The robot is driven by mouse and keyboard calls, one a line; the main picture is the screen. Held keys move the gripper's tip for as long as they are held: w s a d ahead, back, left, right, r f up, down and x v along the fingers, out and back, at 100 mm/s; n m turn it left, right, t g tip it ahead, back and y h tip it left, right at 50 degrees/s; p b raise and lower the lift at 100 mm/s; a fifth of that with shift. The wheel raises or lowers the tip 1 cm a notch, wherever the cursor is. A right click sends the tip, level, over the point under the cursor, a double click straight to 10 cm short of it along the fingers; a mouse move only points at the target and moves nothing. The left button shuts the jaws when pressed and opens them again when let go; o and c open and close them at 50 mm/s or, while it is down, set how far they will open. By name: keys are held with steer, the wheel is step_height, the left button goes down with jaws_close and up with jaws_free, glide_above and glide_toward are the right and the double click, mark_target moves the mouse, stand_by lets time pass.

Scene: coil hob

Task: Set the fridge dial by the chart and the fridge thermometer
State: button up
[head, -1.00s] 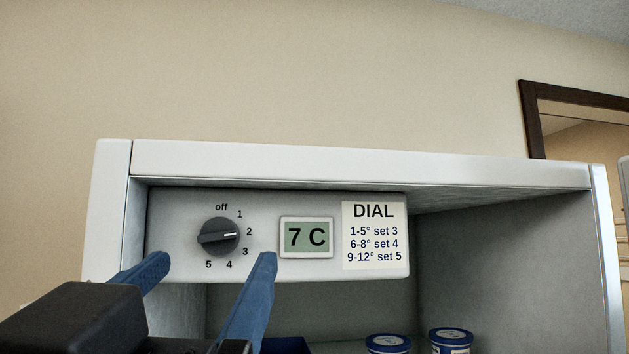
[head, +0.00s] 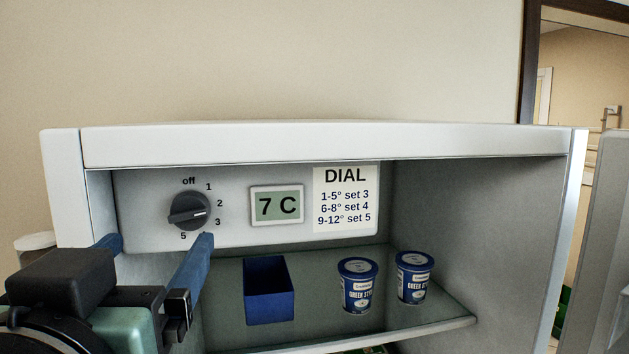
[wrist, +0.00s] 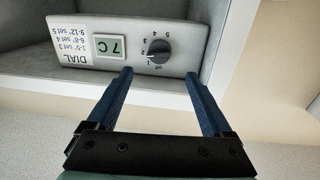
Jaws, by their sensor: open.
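The dark round fridge dial (head: 188,211) is on the grey control panel at the top left inside the fridge. Its white mark points at about 2; its 4 is hidden behind a finger in the head view. The fridge thermometer (head: 277,206) reads 7 C. The chart (head: 345,200) says 1-5° set 3, 6-8° set 4, 9-12° set 5. My gripper (head: 160,240) is open and empty, its blue fingers in front of and below the dial, apart from it. In the wrist view the dial (wrist: 158,50) appears upside down, just beyond and between the fingertips (wrist: 158,73).
A blue open box (head: 269,292) and two yogurt tubs (head: 357,286) (head: 414,278) stand on the glass shelf (head: 330,330) below the panel. The fridge side walls flank the opening. The open door (head: 603,240) is at the right.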

mark_target(186, 216)
steer(key=w+p, duration=0.1)
steer(key=w, duration=0.2)
steer(key=w+a+p, duration=0.1)
steer(key=w+p, duration=0.1)
steer(key=w, duration=0.1)
steer(key=w+p, duration=0.1)
steer(key=w, duration=0.2)
steer(key=shift+a, duration=0.25)
steer(key=c, duration=1.3)
